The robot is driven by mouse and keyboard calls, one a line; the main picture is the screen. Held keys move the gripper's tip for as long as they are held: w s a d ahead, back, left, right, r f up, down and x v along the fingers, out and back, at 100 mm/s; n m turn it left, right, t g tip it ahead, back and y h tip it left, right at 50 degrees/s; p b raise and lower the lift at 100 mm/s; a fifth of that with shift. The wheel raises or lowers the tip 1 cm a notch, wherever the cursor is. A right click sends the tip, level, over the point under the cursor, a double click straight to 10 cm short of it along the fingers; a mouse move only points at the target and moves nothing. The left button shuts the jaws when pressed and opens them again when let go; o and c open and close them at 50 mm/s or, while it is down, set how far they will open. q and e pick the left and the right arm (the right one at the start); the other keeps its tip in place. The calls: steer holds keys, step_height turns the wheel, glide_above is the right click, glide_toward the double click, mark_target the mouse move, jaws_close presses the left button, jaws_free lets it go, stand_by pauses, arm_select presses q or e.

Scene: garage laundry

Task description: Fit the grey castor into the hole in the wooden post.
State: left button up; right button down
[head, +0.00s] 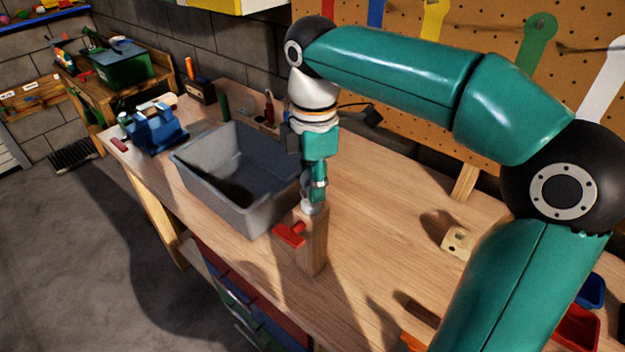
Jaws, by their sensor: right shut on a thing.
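The wooden post (313,250) stands upright near the front edge of the workbench, beside the grey bin. My right gripper (315,198) points down at the top of the post and is shut on the grey castor (309,207). Only a small part of the castor shows between the fingers. It is at the top of the post; I cannot tell whether it touches the post or is in the hole. The hole is hidden. My left gripper is not in view.
A red clamp-like piece (290,234) is at the post's left side. A grey bin (207,178) stands left of it. A blue vise-like tool (157,132) sits at the far left. A pale block (458,242) lies to the right. The bench (385,200) between post and block is clear.

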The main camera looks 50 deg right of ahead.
steer(key=shift+f, duration=0.2)
steer(key=shift+f+b, duration=0.45)
steer(key=shift+f, duration=0.05)
steer(key=shift+f, duration=0.15)
steer(key=c, duration=0.8)
jaws_free()
step_height(320, 180, up, 11)
steer(key=shift+w+r, duration=0.1)
steer(key=shift+r, duration=0.35)
